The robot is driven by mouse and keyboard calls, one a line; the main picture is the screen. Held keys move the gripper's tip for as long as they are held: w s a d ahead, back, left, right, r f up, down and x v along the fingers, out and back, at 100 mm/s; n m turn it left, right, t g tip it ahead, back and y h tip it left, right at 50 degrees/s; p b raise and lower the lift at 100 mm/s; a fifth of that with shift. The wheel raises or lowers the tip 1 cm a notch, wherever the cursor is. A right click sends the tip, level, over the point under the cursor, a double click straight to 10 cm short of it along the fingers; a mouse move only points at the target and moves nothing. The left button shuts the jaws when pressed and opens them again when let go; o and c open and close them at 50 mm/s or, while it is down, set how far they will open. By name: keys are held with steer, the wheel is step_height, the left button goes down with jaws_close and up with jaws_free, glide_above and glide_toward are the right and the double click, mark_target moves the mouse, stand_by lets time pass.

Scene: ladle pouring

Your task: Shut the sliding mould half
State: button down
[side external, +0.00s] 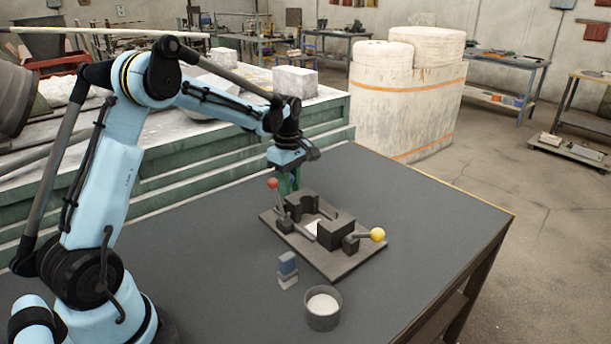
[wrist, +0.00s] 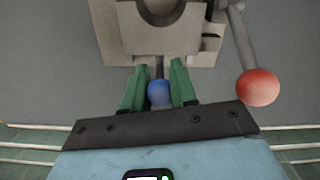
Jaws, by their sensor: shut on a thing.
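The mould stands on a flat base plate (side external: 350,264) on the table. Its two dark halves are the far left half (side external: 301,205) and the near right half (side external: 336,232), with a light gap between them in the side external view. My gripper (side external: 289,184) is behind the far left half, pointing down. In the wrist view, its green fingers (wrist: 159,90) are shut around a blue ball knob (wrist: 160,94) on a short rod running to a mould half (wrist: 160,40) with a rounded hollow. The knob is hidden in the side external view.
A red-ball lever (side external: 273,184) rises close beside my gripper; its ball (wrist: 258,87) is right of my fingers in the wrist view. A yellow-ball lever (side external: 377,235) sticks out right.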

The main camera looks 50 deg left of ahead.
steer(key=d, duration=0.8)
steer(key=c, duration=0.9)
jaws_free()
steer(key=shift+d, duration=0.1)
steer(key=shift+r, duration=0.1)
step_height(320, 180, up, 12)
steer(key=s+d+f+m+t, duration=0.1)
steer(key=s+d+m+t, duration=0.1)
steer(key=s+m, duration=0.3)
steer(key=s+d+f+m+t, duration=0.1)
steer(key=s+d+m+t, duration=0.1)
steer(key=s+m, duration=0.3)
steer(key=s+d+f+m+t, duration=0.1)
steer(key=s+d+m+t, duration=0.2)
steer(key=m, duration=0.7)
steer(key=shift+s+d+f, duration=0.15)
steer(key=shift+s+d, duration=0.1)
steer(key=shift+s, duration=0.35)
steer(key=shift+s+d+f, duration=0.15)
steer(key=shift+s+d, duration=0.1)
steer(key=shift+s, duration=0.3)
